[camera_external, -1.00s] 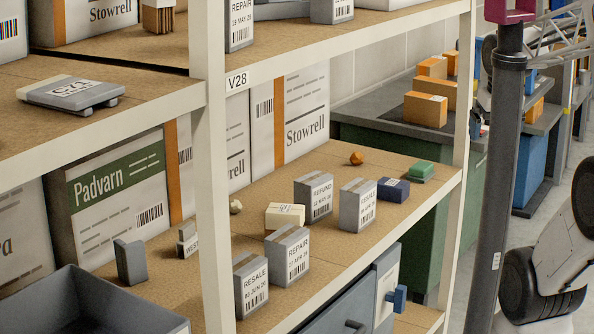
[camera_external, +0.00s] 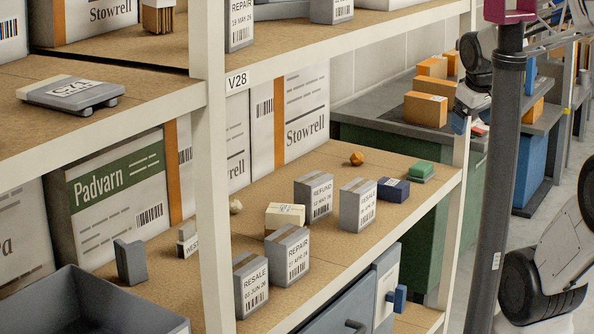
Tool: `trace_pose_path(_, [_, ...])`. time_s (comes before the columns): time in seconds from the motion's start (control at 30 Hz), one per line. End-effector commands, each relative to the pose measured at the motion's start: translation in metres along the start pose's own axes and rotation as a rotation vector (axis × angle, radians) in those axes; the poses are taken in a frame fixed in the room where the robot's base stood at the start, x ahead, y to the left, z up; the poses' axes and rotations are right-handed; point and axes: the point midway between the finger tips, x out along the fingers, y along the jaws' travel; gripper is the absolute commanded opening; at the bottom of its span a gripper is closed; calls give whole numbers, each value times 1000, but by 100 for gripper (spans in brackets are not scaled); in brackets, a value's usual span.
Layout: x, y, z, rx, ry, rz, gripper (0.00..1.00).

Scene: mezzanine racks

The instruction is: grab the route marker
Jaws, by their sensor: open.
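A small grey stand with a white label reading WEST (camera_external: 187,242) is on the middle shelf, left of the front post; it looks like the route marker. It stands upright, and its right part is close to the post. My gripper (camera_external: 462,122) is in the upper right, by the far shelf post and well to the right of the stand. It is open, with nothing seen between its fingers; it is small in this view.
The shelf (camera_external: 345,258) also bears grey boxes labelled REPAIR (camera_external: 287,255), RESALE (camera_external: 251,284) and REFUND (camera_external: 313,196), and a dark bin (camera_external: 85,300) at front left. The white front post (camera_external: 211,190) stands between. Large cartons (camera_external: 110,200) line the back.

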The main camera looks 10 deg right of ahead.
Motion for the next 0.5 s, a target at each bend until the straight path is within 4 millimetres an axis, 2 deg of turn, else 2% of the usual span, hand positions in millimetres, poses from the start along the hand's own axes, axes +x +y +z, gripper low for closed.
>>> trace_pose_path(0.03, [6, -3, -16, -92, 18, 5, 86])
trace_pose_path(0.27, [36, -22, -90, -554, 119, 54, 86])
trace_pose_path(0.5, [72, -62, -163, -1034, 225, 129, 86])
